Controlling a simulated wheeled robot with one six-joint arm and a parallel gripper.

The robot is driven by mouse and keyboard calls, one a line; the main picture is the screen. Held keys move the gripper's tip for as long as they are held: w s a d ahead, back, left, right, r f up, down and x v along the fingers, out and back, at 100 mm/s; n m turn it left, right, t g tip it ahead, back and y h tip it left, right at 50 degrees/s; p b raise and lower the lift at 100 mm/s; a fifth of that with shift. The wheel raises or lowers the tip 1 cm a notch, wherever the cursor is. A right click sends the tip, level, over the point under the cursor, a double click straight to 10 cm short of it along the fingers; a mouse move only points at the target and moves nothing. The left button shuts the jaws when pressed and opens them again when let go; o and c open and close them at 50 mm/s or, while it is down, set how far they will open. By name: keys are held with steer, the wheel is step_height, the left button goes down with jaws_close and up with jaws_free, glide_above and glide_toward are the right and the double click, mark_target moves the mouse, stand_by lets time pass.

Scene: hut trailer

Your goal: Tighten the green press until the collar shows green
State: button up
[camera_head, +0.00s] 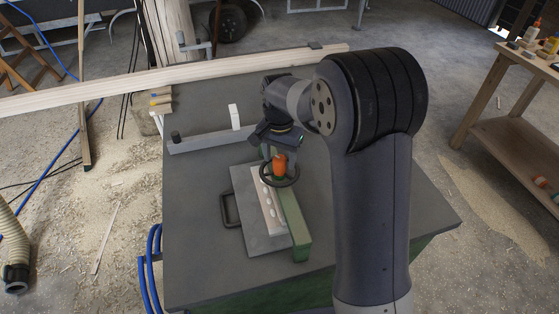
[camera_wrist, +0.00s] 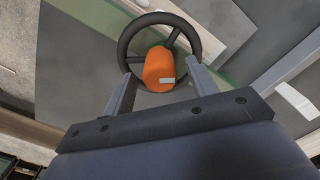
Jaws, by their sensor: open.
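The green press (camera_head: 295,215) stands on the dark workbench, with a green bar beside a pale wooden strip with holes. Its black handwheel (camera_head: 281,181) has an orange hub or knob (camera_head: 280,163) at its middle. In the wrist view the handwheel (camera_wrist: 129,40) and the orange knob (camera_wrist: 158,70) lie just ahead of my gripper. My gripper (camera_wrist: 160,78) is open, with one finger on each side of the orange knob, near the wheel's lower rim. I cannot tell whether the fingers touch the wheel. I cannot make out a collar or its colour.
The workbench (camera_head: 400,205) also holds a grey plate (camera_head: 258,222) with a black handle and a low grey rail (camera_head: 205,142) with a white block. A long pale plank (camera_head: 170,78) crosses the back edge. A wooden table stands at the right.

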mark_target(280, 158)
step_height(280, 158, up, 9)
steer(key=shift+r+b, duration=0.1)
steer(key=shift+b, duration=0.2)
stand_by(0.7)
step_height(280, 158, down, 11)
steer(key=shift+p, duration=0.5)
steer(key=shift+n, duration=0.3)
steer(key=shift+r, duration=0.1)
